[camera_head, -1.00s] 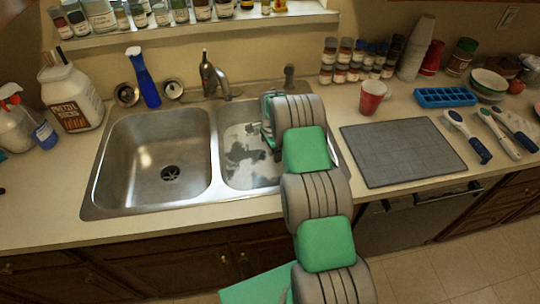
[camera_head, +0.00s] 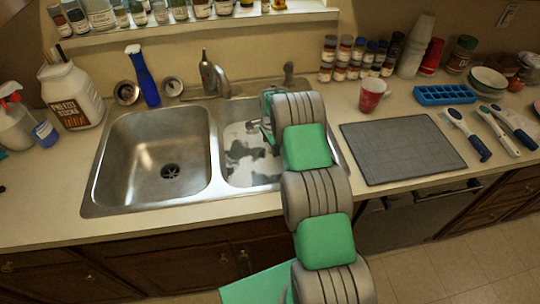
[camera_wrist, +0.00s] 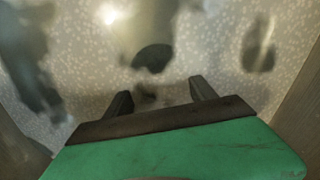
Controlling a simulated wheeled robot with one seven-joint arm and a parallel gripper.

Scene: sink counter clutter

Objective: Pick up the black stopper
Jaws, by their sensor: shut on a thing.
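My gripper (camera_wrist: 160,90) shows in the wrist view with its two dark fingers apart and closed on a small dark thing, which I take to be the black stopper (camera_wrist: 147,92). The stopper is dim and blurred, so its outline is unclear. In the head view my gripper (camera_head: 256,125) is over the right sink basin (camera_head: 238,172), near its back. My arm hides part of that basin, and I cannot make out the stopper there.
The left basin (camera_head: 140,150) is empty with a dark drain (camera_head: 170,171). A red cup (camera_head: 372,96) and grey mat (camera_head: 402,148) are on the right counter.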

